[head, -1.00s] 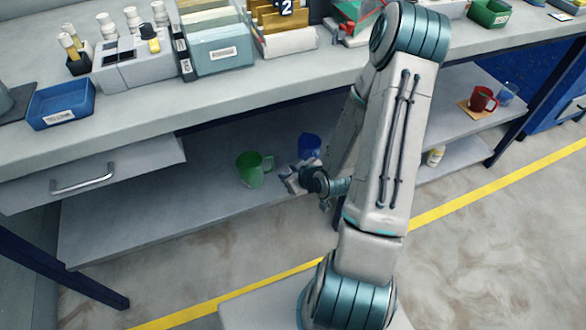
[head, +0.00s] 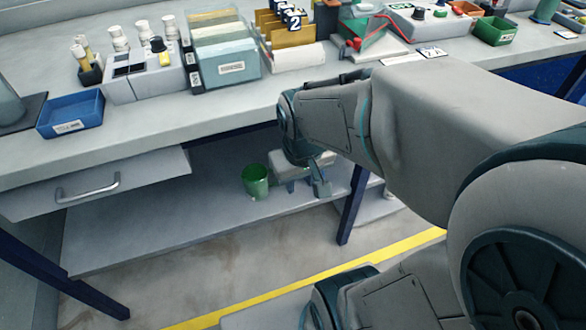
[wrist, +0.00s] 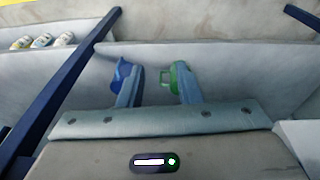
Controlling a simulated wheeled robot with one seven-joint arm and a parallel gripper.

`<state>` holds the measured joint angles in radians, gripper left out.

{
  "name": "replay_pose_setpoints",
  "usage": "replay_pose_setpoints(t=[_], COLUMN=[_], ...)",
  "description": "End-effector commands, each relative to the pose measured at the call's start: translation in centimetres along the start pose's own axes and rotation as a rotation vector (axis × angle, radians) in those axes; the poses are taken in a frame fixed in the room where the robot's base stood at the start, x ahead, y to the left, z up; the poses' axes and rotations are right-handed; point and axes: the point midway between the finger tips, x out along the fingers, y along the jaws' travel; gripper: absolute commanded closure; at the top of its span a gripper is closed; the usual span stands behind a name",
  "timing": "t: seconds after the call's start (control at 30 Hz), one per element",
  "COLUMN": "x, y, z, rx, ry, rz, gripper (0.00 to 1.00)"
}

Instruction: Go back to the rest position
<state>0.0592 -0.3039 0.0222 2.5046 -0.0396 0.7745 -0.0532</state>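A green mug (head: 256,181) stands on the lower shelf (head: 160,215) under the bench. In the wrist view the green mug (wrist: 169,78) shows partly behind my right finger. A blue mug (wrist: 121,72) shows partly behind my left finger there; in the head view my arm and gripper hide it. My gripper (head: 304,188) is in front of the shelf, to the right of the green mug. In the wrist view my gripper (wrist: 158,82) has its two fingers apart, with only bare shelf between them. It holds nothing.
The bench top above holds a blue tray (head: 70,113), a file holder (head: 222,60) and a green bin (head: 494,31). A drawer (head: 90,180) juts out at left. A dark blue bench leg (head: 354,203) stands right of my gripper. Several small bottles (wrist: 42,41) show in the wrist view.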

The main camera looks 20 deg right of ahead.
Motion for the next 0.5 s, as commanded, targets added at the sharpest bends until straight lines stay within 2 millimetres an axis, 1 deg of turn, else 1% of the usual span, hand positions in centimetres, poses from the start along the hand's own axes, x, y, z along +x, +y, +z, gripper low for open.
replay_pose_setpoints(t=[0.03,0.1,0.2,0.5], x=[-0.9,-1.7,-2.2,-2.3], y=[-0.5,-0.9,-1.2,-1.3], z=[0.7,1.5,2.1,2.2], rx=[0.006,0.019,0.028,0.030], ry=[-0.007,-0.025,-0.039,-0.044], rz=[-0.012,-0.026,-0.037,-0.039], gripper=[0.69,0.69,0.69,0.69])
